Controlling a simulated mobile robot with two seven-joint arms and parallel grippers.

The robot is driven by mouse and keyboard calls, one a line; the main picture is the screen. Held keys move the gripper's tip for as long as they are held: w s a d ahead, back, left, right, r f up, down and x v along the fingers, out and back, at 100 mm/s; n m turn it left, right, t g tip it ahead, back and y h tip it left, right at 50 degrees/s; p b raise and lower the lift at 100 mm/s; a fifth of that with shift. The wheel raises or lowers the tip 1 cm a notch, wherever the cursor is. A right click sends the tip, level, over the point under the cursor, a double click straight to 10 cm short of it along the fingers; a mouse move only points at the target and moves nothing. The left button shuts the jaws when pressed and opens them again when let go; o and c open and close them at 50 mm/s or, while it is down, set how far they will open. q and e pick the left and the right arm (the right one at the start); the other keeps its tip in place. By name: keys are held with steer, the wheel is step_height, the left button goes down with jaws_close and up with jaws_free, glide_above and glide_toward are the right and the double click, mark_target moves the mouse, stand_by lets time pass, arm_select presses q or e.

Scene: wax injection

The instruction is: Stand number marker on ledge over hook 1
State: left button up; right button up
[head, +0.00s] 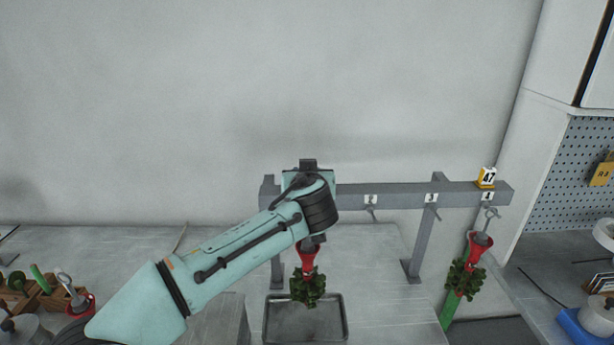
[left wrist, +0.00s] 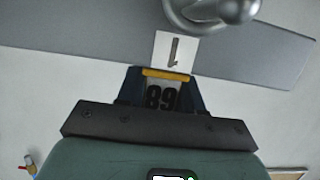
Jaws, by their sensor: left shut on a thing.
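My left gripper (left wrist: 160,84) is shut on a number marker (left wrist: 162,98), a pale plate with dark digits and a yellow edge. In the left wrist view the marker is close to the grey rail (left wrist: 80,42), by the white label "1" (left wrist: 174,50); I cannot tell whether it touches the ledge. In the head view my left arm reaches the left end of the rail (head: 400,194), and its wrist hides hook 1 and the marker. A red funnel with a green wax tree (head: 307,287) hangs below there. My right gripper is not in view.
A yellow-edged marker "47" (head: 487,177) stands on the ledge over label 4. Another red funnel with a green tree (head: 465,277) hangs below it. A metal tray (head: 345,325) lies under the rail. The ledge over labels 2 and 3 is mostly free.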

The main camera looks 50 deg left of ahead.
arm_select(q)
steer(key=shift+f, duration=0.2)
steer(key=o, duration=1)
steer(key=shift+r, duration=0.1)
steer(key=shift+r, duration=0.25)
steer(key=b+v, duration=0.1)
steer(key=v, duration=1.1)
steer(key=shift+b, duration=0.35)
steer(key=shift+f, duration=0.1)
